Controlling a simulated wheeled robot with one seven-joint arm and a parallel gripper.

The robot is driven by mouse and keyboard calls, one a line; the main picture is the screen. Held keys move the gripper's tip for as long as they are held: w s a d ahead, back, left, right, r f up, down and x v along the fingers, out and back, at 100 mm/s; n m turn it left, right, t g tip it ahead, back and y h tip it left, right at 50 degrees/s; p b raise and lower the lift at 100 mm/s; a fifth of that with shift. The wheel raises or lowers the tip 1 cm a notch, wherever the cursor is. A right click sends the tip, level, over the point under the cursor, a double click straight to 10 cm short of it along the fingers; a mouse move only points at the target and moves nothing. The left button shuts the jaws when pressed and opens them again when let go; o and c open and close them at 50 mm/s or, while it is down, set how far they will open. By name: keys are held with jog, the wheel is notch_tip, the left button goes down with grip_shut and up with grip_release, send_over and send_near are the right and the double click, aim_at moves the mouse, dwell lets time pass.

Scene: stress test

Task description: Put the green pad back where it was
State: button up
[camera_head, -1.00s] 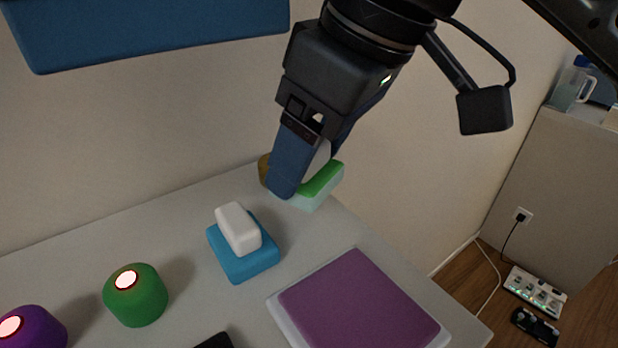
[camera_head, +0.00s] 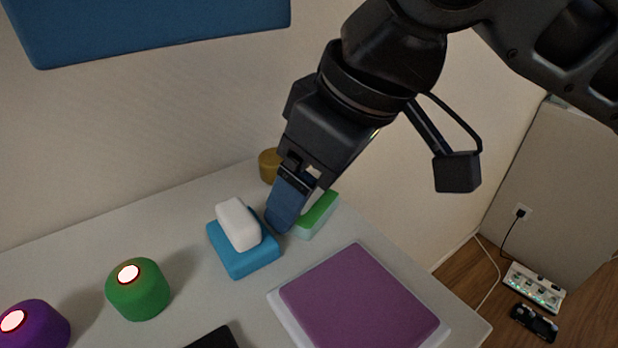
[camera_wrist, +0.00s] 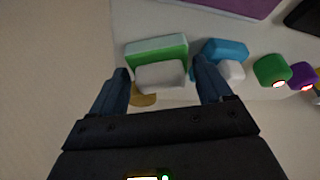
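The green pad (camera_head: 319,211), with a pale side, is on the grey table near its right edge, behind the purple pad. It also shows in the wrist view (camera_wrist: 157,48), with a white block (camera_wrist: 161,75) against it; whether the block rests on it is not clear. My gripper (camera_head: 298,208) is down at the pad, and its near finger hides part of it and the block. In the wrist view my gripper (camera_wrist: 162,75) has its blue fingers apart on either side of the white block. A gap shows at the right finger; contact at the left is unclear.
A blue pad (camera_head: 250,261) with a white block (camera_head: 238,224) on it stands just left of the finger. A mustard cylinder (camera_head: 268,165) is behind. The purple pad (camera_head: 360,300) lies in front. Green (camera_head: 138,292) and purple (camera_head: 38,328) lit-top cylinders are left.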

jog(key=v, duration=1.2)
jog(key=shift+r, duration=0.2)
